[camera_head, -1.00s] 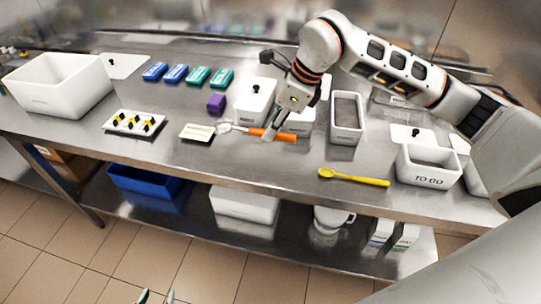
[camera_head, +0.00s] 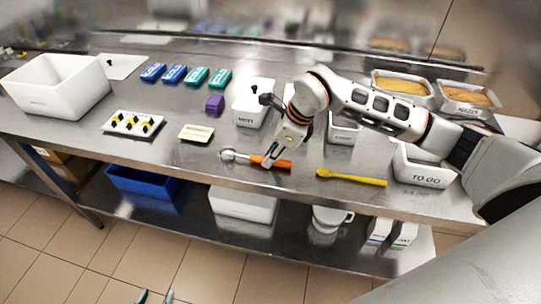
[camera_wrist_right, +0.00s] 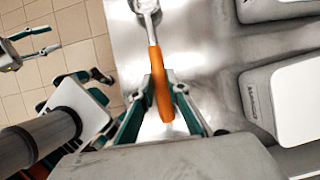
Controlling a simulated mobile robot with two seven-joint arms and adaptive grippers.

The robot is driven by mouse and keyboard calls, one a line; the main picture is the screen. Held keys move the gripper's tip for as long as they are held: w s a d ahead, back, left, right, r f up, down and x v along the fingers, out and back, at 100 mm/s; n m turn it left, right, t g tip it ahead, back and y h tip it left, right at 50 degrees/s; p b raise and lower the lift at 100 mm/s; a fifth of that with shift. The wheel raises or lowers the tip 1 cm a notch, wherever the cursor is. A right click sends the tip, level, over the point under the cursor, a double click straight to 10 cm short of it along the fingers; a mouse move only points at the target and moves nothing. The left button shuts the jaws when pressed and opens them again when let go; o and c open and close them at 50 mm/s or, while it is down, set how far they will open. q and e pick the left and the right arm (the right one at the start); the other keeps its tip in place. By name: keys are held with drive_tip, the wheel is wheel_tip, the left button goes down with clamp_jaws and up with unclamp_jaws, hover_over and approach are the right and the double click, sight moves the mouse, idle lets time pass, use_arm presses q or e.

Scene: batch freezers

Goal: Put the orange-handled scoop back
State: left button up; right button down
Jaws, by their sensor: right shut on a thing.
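The orange-handled scoop (camera_head: 256,159) has a pale metal head and an orange handle, and shows near the front edge of the steel table. My right gripper (camera_head: 268,162) is shut on its handle. The right wrist view shows the orange handle (camera_wrist_right: 160,85) between the fingers (camera_wrist_right: 162,98), with the metal head pointing away at the top. I cannot tell how high the scoop is above the table. My left gripper (camera_head: 156,297) barely shows at the bottom of the head view, its tips apart and empty, low in front of the table.
A yellow spoon (camera_head: 350,177) lies right of the scoop. A small white tray (camera_head: 186,132), a black-knobbed white tub (camera_head: 250,116) and a "TO GO" bin (camera_head: 425,176) stand around. Blue and teal boxes (camera_head: 197,76) are farther back.

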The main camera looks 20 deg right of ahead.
drive_tip(key=shift+f, duration=0.1)
drive_tip(key=c, duration=2)
unclamp_jaws()
drive_tip(key=shift+o, duration=0.2)
drive_tip(key=shift+d+r, duration=0.1)
drive_tip(key=shift+r, duration=0.25)
drive_tip(key=v, duration=1.1)
drive_tip(key=shift+r+b, duration=0.25)
drive_tip(key=shift+b, duration=0.2)
drive_tip(key=shift+s, duration=0.15)
